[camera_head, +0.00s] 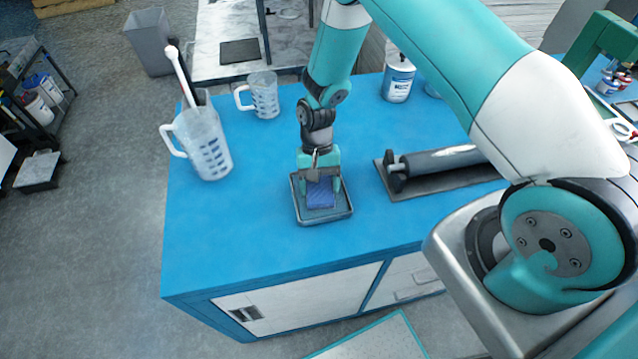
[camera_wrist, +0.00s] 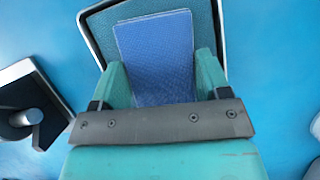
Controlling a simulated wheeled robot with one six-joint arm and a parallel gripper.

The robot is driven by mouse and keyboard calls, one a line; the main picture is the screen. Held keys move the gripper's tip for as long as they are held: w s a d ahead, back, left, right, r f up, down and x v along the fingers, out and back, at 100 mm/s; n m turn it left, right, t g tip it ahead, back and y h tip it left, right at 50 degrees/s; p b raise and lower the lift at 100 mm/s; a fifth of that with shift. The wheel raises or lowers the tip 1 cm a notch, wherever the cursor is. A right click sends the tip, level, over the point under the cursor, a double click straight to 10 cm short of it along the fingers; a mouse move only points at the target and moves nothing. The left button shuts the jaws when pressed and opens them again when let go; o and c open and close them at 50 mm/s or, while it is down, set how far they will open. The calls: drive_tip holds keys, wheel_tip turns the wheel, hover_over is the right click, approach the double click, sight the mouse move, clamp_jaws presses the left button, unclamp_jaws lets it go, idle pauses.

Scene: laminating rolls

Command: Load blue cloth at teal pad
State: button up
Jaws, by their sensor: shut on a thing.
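The blue cloth (camera_head: 321,193) is a small flat rectangle between the two teal fingers of my gripper (camera_head: 321,187), which is shut on it. In the wrist view the cloth (camera_wrist: 157,55) fills the gap between the fingers (camera_wrist: 162,78). It lies over the dark teal pad (camera_wrist: 103,32), inside a shallow tray with a pale rim (camera_wrist: 88,42). The tray (camera_head: 325,219) sits on the blue bench top. I cannot tell whether the cloth touches the pad or hangs just above it. The gripper's dark crossbar hides the near part of the tray in the wrist view.
A dark roller (camera_head: 440,160) on a grey board stands right of the tray. A large jug (camera_head: 205,148) with tools and a smaller jug (camera_head: 264,95) stand to the left and behind. A can (camera_head: 398,80) is at the back. The bench front left (camera_head: 225,240) is clear.

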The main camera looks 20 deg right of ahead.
sight(319, 186)
drive_tip(key=shift+f, duration=0.1)
idle(0.5)
drive_tip(key=shift+r+p, duration=2.45)
drive_tip(key=shift+r, duration=1.15)
drive_tip(key=shift+f, duration=0.1)
